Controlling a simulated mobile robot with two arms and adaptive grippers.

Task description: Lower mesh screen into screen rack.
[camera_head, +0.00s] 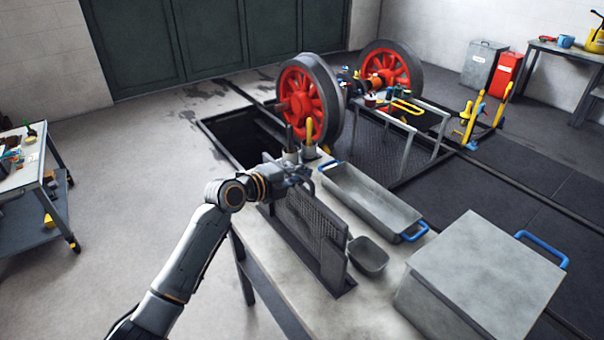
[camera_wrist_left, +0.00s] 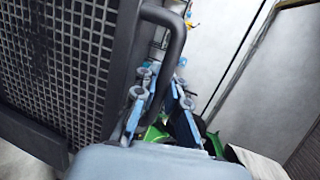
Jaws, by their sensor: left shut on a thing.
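The mesh screen (camera_head: 312,222) is a dark perforated panel standing upright on edge at the screen rack, near the left edge of the bench. The screen rack (camera_head: 333,268) is a dark grey metal stand with an upright plate at its near end. My left gripper (camera_head: 300,176) is at the far upper end of the screen and shut on it. In the left wrist view the mesh screen (camera_wrist_left: 62,62) fills the left side, its dark bar handle beside my gripper's fingers (camera_wrist_left: 158,100). I cannot tell how deep the screen's lower edge sits. My right gripper is not in view.
A long grey tray (camera_head: 372,203) with blue handles and a small grey bin (camera_head: 368,257) stand right of the rack. A large lidded metal box (camera_head: 485,280) is at the near right. Cups holding tools (camera_head: 309,148) stand just beyond my gripper.

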